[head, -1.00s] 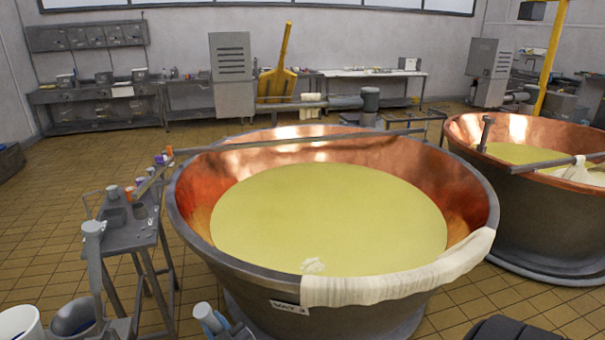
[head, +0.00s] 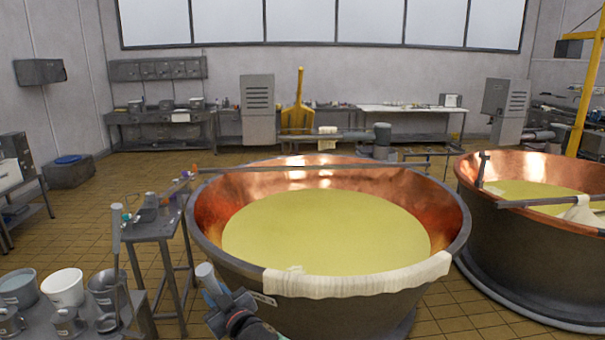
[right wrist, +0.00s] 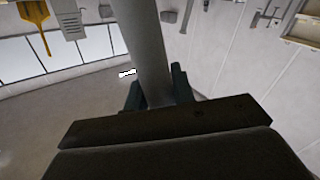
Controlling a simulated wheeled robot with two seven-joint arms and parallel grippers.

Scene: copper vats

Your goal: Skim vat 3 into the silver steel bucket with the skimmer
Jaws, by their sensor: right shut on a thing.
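Vat 3 (head: 328,277) is the near copper vat, full of yellow liquid (head: 325,230), with a small white patch near its front rim. My right gripper (head: 217,305) is low in front of the vat's left side, shut on a thick grey handle (head: 205,272). The right wrist view shows this handle (right wrist: 142,45) between the fingers (right wrist: 152,92). Its other end is hidden, so I cannot confirm it is the skimmer. A grey metal bucket (head: 103,280) stands at lower left; another greyish one (head: 17,288) stands farther left, and I cannot tell which is the silver steel one. My left gripper is not in view.
A white bucket (head: 62,290) and several metal jugs share the low stand at lower left. An upright grey-handled tool (head: 116,235) stands beside them. A small side table (head: 155,228) is left of the vat. White cloth (head: 360,283) drapes the front rim. A second vat (head: 520,245) is at right.

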